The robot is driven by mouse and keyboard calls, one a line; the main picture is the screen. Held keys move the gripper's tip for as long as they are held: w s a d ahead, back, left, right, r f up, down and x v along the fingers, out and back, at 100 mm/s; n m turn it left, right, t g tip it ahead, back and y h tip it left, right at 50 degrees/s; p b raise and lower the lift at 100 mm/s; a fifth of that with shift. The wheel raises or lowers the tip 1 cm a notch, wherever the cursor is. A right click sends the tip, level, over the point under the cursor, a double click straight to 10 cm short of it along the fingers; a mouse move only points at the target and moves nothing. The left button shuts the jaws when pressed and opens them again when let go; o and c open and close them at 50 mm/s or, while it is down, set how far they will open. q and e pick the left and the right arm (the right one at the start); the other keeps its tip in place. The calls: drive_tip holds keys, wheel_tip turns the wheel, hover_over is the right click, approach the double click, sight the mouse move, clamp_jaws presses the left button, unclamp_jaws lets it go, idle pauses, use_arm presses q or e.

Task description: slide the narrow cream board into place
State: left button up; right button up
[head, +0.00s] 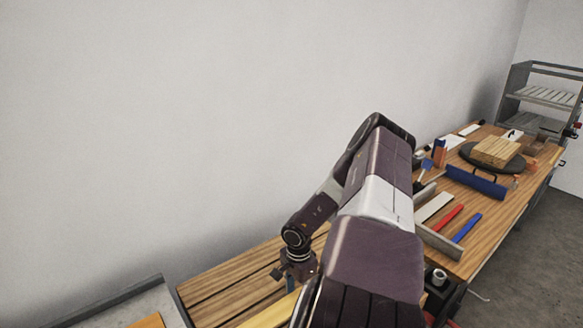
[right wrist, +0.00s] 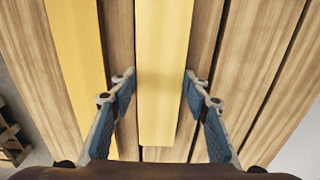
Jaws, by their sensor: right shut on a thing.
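The narrow cream board (right wrist: 164,70) lies lengthwise in the middle of the right wrist view, its near end showing between my fingers. My right gripper (right wrist: 159,76) is shut on it, one blue-padded finger along each long edge. Another cream board (right wrist: 82,65) lies to its left, with a brown wooden strip between them. In the head view my right gripper (head: 290,282) is low over the slatted wooden surface (head: 235,272), mostly hidden by my own arm. A pale yellow board (head: 272,314) shows there; I cannot tell which one it is. My left gripper is not in view.
Brown planks (right wrist: 262,75) with dark gaps flank the boards. At the right, a long wooden bench (head: 500,215) holds red (head: 447,217) and blue bars (head: 467,228), a dark blue block (head: 476,182) and a round dark plate (head: 467,155) with wood blocks. A grey wall stands behind.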

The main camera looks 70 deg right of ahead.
drive_tip(key=shift+s+d+p, duration=0.2)
drive_tip(key=shift+s+d, duration=0.3)
drive_tip(key=shift+d, duration=0.25)
drive_tip(key=shift+s+d+p, duration=0.2)
drive_tip(key=shift+s+d, duration=0.3)
drive_tip(key=shift+d, duration=0.25)
drive_tip(key=shift+s+d+p, duration=0.2)
drive_tip(key=shift+s+d, duration=0.3)
drive_tip(key=shift+d, duration=0.25)
drive_tip(key=o, duration=1.4)
wheel_tip(320, 180, up, 12)
